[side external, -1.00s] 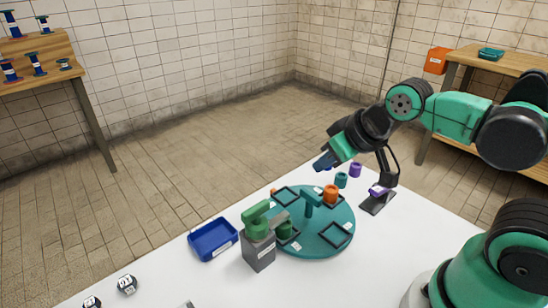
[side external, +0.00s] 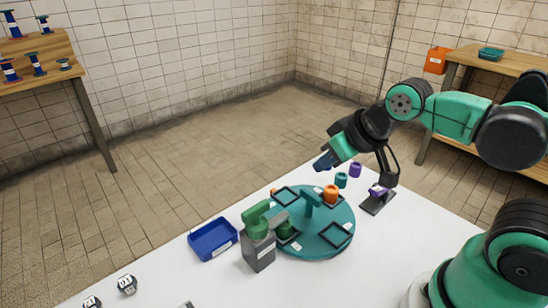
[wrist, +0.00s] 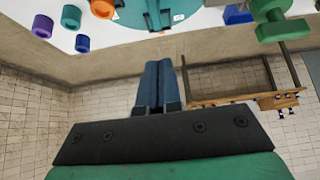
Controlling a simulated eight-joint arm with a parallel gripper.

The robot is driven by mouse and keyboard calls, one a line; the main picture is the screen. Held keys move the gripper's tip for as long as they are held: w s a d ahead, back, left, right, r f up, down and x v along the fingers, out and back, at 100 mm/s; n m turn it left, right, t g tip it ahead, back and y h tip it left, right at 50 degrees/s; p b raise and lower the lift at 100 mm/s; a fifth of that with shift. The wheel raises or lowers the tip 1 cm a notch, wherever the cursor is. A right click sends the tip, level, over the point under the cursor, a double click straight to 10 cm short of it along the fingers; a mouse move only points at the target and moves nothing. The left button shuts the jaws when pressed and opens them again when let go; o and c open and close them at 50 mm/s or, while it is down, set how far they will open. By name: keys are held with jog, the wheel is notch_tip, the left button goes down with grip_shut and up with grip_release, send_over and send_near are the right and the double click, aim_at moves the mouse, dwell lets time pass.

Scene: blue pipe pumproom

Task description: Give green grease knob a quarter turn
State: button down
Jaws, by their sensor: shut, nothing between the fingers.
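The green grease knob (side external: 257,218) sits on top of a grey block (side external: 259,252) at the left edge of the round teal turntable (side external: 318,246). It also shows at the top right of the wrist view (wrist: 281,22), partly cut off by the frame edge. My gripper (side external: 322,163) is in the air beyond the turntable, well apart from the knob. Its two blue fingers (wrist: 158,66) are together in the wrist view, with nothing between them.
A blue tray (side external: 213,240) lies left of the grey block. An orange ring-like part (side external: 331,193) sits on the turntable, with teal (side external: 341,180) and purple (side external: 355,169) parts behind it. The table is clear at front right.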

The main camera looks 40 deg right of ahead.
jog(key=c, duration=1)
grip_release()
jog(key=shift+a+r, duration=0.1)
jog(key=shift+a, duration=0.05)
jog(key=shift+c, duration=0.2)
jog(key=shift+o, duration=1.2)
jog(key=a+n+g, duration=0.1)
jog(key=n, duration=0.1)
jog(key=w+a+r+n+g, duration=0.1)
jog(key=a+n, duration=0.1)
jog(key=a+r+n+g, duration=0.1)
jog(key=n, duration=0.2)
jog(key=shift+w+a+y, duration=0.3)
jog(key=shift+y, duration=0.1)
jog(key=r+n+g, duration=0.1)
jog(key=n+g, duration=0.3)
jog(key=n, duration=0.6)
send_over(256, 207)
jog(key=shift+d+h, duration=0.3)
jog(key=shift+a+n, duration=0.25)
jog(key=shift+n, duration=0.15)
jog(key=shift+a+f, duration=0.1)
jog(key=shift+f, duration=2.65)
grip_shut()
